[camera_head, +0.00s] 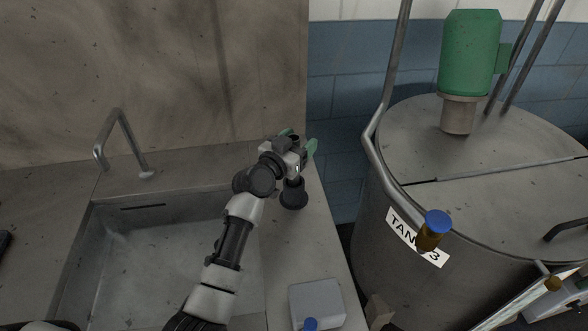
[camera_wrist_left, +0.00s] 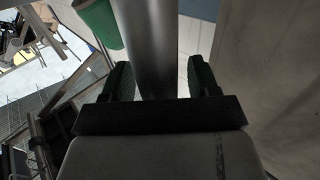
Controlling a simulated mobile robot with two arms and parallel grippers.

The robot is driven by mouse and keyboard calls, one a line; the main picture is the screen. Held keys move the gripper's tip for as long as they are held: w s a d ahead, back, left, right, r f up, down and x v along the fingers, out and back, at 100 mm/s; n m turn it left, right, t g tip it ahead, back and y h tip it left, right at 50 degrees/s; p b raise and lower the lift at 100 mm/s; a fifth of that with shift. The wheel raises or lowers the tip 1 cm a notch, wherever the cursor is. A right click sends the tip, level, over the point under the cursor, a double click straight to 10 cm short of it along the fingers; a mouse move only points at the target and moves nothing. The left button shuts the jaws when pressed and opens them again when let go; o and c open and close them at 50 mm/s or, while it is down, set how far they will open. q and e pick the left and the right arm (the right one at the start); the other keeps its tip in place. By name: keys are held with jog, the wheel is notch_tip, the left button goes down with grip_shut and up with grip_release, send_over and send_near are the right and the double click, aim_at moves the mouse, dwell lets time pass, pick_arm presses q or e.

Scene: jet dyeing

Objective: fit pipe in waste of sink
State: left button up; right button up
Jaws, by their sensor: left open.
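The grey sink (camera_head: 150,215) lies at the left in the head view, under a bent steel tap (camera_head: 120,140). Its waste is not visible. My left gripper (camera_head: 300,140) is above the back right corner of the sink's counter, with green fingertips apart. In the left wrist view my left gripper (camera_wrist_left: 160,78) is open, and a bare steel cylinder (camera_wrist_left: 148,45) shows in line with the gap, with space at both fingers. I cannot tell if this is the task's pipe, or whether it is between or beyond the fingers. My right gripper is out of view.
A large steel tank (camera_head: 370,235) stands right of the counter, with a green motor (camera_head: 470,55) on top and bent steel tubing (camera_head: 380,120) beside it. A grey box (camera_head: 316,302) is on the front right counter. A concrete wall (camera_head: 150,70) stands behind the sink.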

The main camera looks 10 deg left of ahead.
pick_arm(q)
grip_shut()
dwell(0.3)
